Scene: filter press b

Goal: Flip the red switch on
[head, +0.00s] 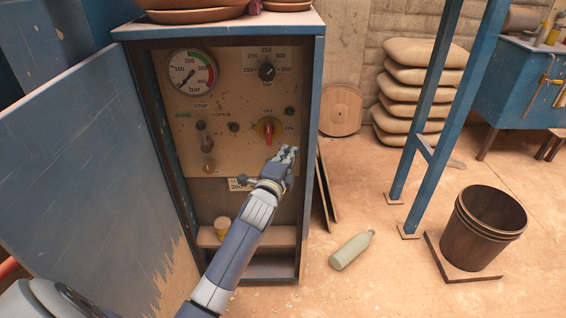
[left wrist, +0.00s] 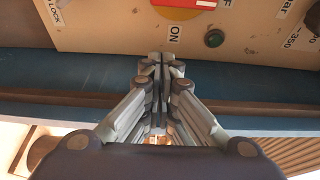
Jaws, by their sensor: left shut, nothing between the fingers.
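The red switch (head: 268,133) sits on a round yellow plate on the cabinet's control panel. Its red handle looks roughly vertical, with OFF marked above and ON to the right. In the left wrist view only the lower part of the red switch (left wrist: 192,3) shows at the top edge, above the ON label (left wrist: 175,33). My left gripper (head: 288,151) is shut and empty, just below and right of the switch, apart from it as far as I can tell. Its closed fingers also show in the left wrist view (left wrist: 161,62). My right gripper is not in view.
The blue cabinet door (head: 85,170) stands open at left. A pressure gauge (head: 191,72), a bar dial (head: 267,71) and several buttons share the panel. A yellow cup (head: 222,227) stands on the lower shelf. A bottle (head: 351,250) and a bucket (head: 485,230) are right on the floor.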

